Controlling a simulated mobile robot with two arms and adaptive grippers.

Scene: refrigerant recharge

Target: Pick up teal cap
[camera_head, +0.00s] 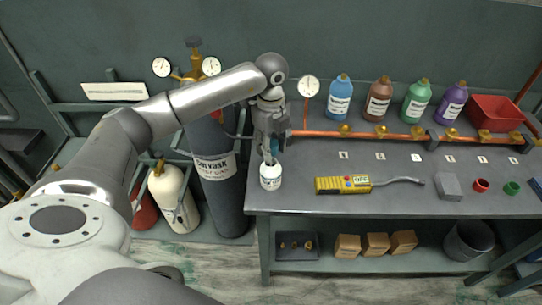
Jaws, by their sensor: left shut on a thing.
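My left gripper (269,157) points down over the front left part of the workbench. It is shut on a small teal piece, the teal cap (274,146), which shows only in part between the fingers. A white bottle (270,178) with a label stands upright directly below the fingertips. I cannot tell whether the cap or fingers touch the bottle's top. My right gripper is not in view.
A yellow handheld detector (343,184) lies on the workbench (400,205), beside a grey block (448,186), a red ring (481,185) and a green ring (512,188). Several coloured bottles stand behind the copper pipe (390,136). A dark gas cylinder (219,190) stands left of the bench.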

